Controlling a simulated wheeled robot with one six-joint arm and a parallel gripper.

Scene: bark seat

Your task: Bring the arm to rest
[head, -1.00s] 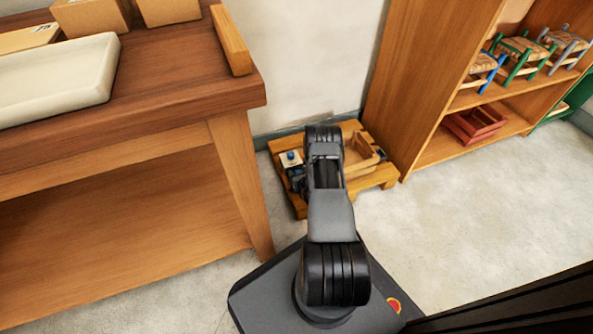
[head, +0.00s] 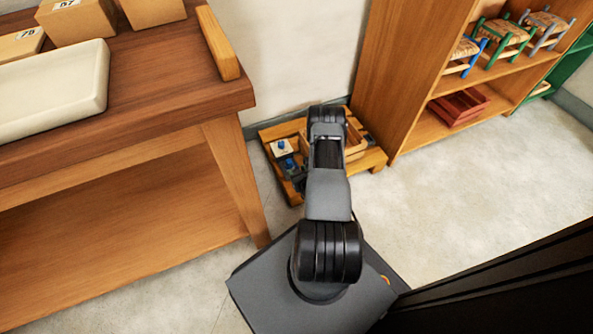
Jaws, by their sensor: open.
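My arm (head: 328,195) rises from my dark base and reaches away from the camera, toward a low wooden pallet (head: 372,163) by the wall. Its far end (head: 328,118) appears in front of the pallet and hides part of it. My gripper cannot be made out; the arm links seem to hide it. Whether it touches or holds anything does not show.
A workbench (head: 130,125) with a pale tray (head: 60,92) and boxes stands at the left. A wooden shelf (head: 405,90) with small stools and a red tray (head: 460,107) stands at the right. The pallet holds a white block with a blue knob (head: 283,147). Pale floor (head: 440,215) is clear at right.

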